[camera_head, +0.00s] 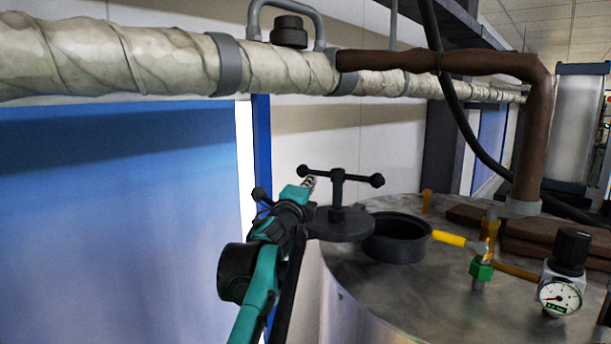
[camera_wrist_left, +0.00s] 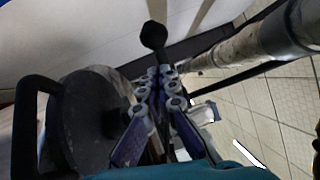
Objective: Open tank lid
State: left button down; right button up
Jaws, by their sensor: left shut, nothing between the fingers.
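The tank lid (camera_head: 343,228) is a dark round disc with a black T-handle (camera_head: 338,188) standing on top. It sits to the left of the dark, open round neck (camera_head: 398,238) on the steel tank (camera_head: 385,290), so the opening is uncovered. My left gripper (camera_head: 309,182) is shut and empty, just left of the T-handle; whether it touches the lid cannot be told. In the left wrist view the shut fingers (camera_wrist_left: 160,78) are right of the dark lid disc (camera_wrist_left: 90,125). A black knob (camera_wrist_left: 153,36) shows beyond them. My right gripper is not in view.
A wrapped pale pipe (camera_head: 130,60) crosses above, and a brown pipe (camera_head: 535,130) drops to the tank top. A yellow-handled valve (camera_head: 450,238), a green fitting (camera_head: 481,269) and a pressure gauge (camera_head: 560,296) stand right of the neck. A blue panel (camera_head: 110,220) is at left.

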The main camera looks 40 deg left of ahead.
pick_arm(q)
jog(key=shift+w+a+r, duration=0.15)
jog(key=shift+a, duration=0.45)
jog(key=shift+w+a+r, duration=0.1)
jog(key=shift+a, duration=0.5)
jog(key=shift+w, duration=0.1)
jog(key=shift+d, duration=0.1)
jog(key=w+a, duration=0.3)
jog(key=a, duration=0.3)
jog(key=shift+p, duration=0.35)
